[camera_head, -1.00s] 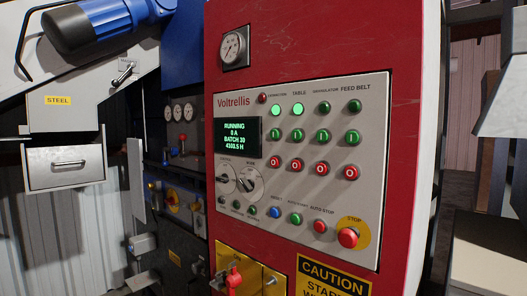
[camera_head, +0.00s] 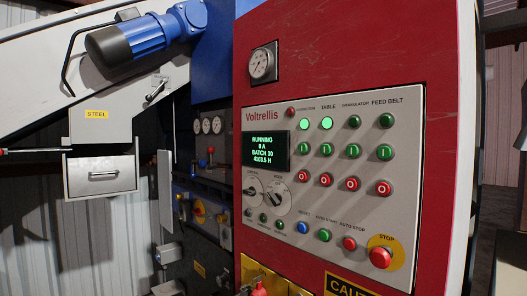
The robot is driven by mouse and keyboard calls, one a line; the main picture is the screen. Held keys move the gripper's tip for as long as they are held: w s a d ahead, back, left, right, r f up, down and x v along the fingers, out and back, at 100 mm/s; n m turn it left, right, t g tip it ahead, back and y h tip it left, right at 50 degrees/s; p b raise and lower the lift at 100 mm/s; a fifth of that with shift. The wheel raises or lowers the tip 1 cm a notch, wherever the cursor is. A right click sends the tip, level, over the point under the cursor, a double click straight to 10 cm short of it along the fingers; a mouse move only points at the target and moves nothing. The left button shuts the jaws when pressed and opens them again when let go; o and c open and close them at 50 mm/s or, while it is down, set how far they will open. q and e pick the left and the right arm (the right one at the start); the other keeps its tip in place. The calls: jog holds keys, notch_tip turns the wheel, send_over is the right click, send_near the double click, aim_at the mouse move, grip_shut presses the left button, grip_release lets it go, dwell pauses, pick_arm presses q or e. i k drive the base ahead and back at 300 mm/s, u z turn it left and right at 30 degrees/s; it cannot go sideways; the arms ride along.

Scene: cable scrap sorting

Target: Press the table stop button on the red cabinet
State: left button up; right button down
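The red cabinet (camera_head: 350,60) fills the right half of the head view. Its tilted grey panel (camera_head: 405,215) is labelled Voltrellis. The TABLE label heads the second column. Below it are a lit pale green lamp (camera_head: 327,123), a green "I" button (camera_head: 325,150) and the red "O" table stop button (camera_head: 325,180). The red button is unobstructed. The screen (camera_head: 264,151) reads RUNNING. Neither gripper shows in the view.
Other red "O" buttons flank it: extraction (camera_head: 302,177), granulator (camera_head: 352,184) and feed belt (camera_head: 383,188). A large red STOP mushroom (camera_head: 380,257) sits lower right on yellow. Two selector knobs (camera_head: 278,198) sit lower left. A drawer (camera_head: 102,174) is at far left.

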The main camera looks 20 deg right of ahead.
aim_at(325, 180)
jog(key=u, duration=1.4)
jog(key=i, duration=0.85)
jog(key=z, duration=2.5)
